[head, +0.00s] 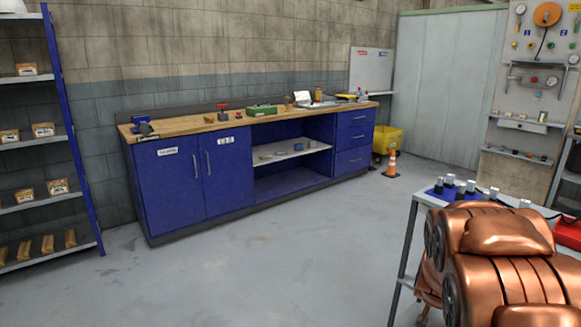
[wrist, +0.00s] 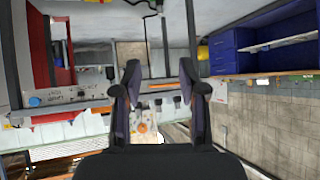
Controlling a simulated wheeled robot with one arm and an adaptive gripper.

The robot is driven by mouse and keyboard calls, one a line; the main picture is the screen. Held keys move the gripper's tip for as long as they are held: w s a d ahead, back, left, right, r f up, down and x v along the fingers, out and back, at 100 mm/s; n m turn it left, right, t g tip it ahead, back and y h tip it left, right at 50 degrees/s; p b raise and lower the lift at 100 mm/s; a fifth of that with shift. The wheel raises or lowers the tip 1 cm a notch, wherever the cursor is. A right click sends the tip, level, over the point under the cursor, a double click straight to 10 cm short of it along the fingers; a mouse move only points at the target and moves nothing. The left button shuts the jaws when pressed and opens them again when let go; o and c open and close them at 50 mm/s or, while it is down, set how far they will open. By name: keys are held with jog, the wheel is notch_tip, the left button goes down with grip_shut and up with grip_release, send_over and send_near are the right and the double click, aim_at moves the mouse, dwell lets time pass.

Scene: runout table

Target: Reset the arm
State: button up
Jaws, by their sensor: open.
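My gripper (wrist: 160,85) shows in the wrist view with its two dark fingers apart and nothing between them. It is open and empty. The wrist view looks out across the room upside down, with the floor at the top. The gripper does not show in the head view. My copper-coloured arm fills the lower right of the head view, in front of a table (head: 404,250) whose near part it hides.
The table bears several small dark-and-grey pieces on a blue mat (head: 436,193) and a red object (head: 567,232). A blue workbench (head: 180,190) lines the back wall. A shelf rack (head: 75,150) stands left. An orange cone (head: 391,165) stands near a yellow bin (head: 386,140). The middle floor is clear.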

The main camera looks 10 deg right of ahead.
jog(key=s+a+n+g+y, duration=0.2)
jog(key=s+a+y, duration=0.1)
jog(key=s+a, duration=0.55)
jog(key=s+a+n+g+y, duration=0.25)
jog(key=s+a, duration=0.25)
jog(key=a, duration=0.7)
jog(key=s+a+r+n+g, duration=0.2)
jog(key=s+a+g, duration=0.15)
jog(key=s, duration=0.85)
jog(key=s+a+r+n+g, duration=0.2)
jog(key=s+a, duration=0.2)
jog(key=s, duration=0.7)
notch_tip(320, 180, up, 14)
jog(key=p, duration=1.2)
jog(key=shift+s+a+y+p, duration=0.2)
jog(key=shift+y+p, duration=0.2)
jog(key=shift+y, duration=0.05)
jog(key=shift+d, duration=0.15)
